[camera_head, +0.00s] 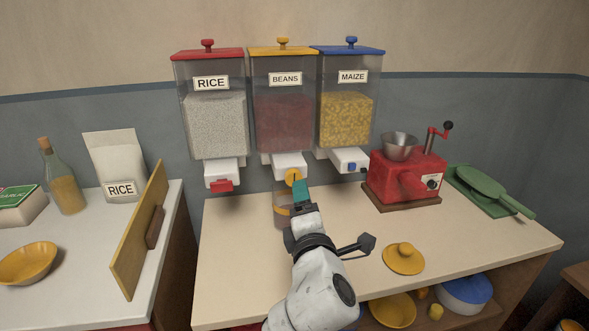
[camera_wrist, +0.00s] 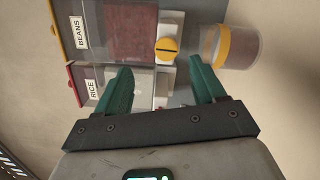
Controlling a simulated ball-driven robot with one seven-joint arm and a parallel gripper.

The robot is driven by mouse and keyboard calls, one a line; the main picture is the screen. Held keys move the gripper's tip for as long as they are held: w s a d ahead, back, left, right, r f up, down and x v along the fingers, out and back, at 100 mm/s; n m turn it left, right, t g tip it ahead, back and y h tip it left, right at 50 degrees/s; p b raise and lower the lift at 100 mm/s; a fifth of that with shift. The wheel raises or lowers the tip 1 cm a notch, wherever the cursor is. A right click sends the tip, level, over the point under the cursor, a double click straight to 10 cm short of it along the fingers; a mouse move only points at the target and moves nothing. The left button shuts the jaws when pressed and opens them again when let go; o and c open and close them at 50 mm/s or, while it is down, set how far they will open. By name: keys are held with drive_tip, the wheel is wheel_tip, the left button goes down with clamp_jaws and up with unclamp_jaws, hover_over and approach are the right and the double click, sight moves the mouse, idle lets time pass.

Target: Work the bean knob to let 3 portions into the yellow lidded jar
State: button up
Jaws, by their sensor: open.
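The bean dispenser (camera_head: 284,105) is the middle one, with a yellow lid and dark red beans. Its round yellow knob (camera_head: 293,177) sits on the white outlet; in the wrist view the knob (camera_wrist: 166,48) shows a dark slot running across the picture. A clear jar with a yellow band (camera_head: 281,210) stands below the outlet, partly hidden by my gripper; the jar (camera_wrist: 236,47) is clearer in the wrist view, its contents hard to tell. A yellow knobbed lid (camera_head: 403,258) lies on the counter. My gripper (camera_wrist: 161,71) is open and empty, its teal fingers spread just short of the knob.
The rice dispenser (camera_head: 210,110) with a red knob stands left, the maize dispenser (camera_head: 346,105) with a blue knob right. A yellow upright board (camera_head: 138,235) edges the left counter. The front counter is mostly clear.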

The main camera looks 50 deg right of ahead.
sight(294, 180)
drive_tip(key=w+d+f+n+y+p, duration=0.1)
drive_tip(key=w+d+n+p, duration=0.4)
drive_tip(key=n, duration=1.2)
drive_tip(key=w, duration=0.3)
drive_tip(key=shift+d+p, duration=0.25)
drive_tip(key=shift+p, duration=0.15)
drive_tip(key=shift+w, duration=0.1)
drive_tip(key=c, duration=1)
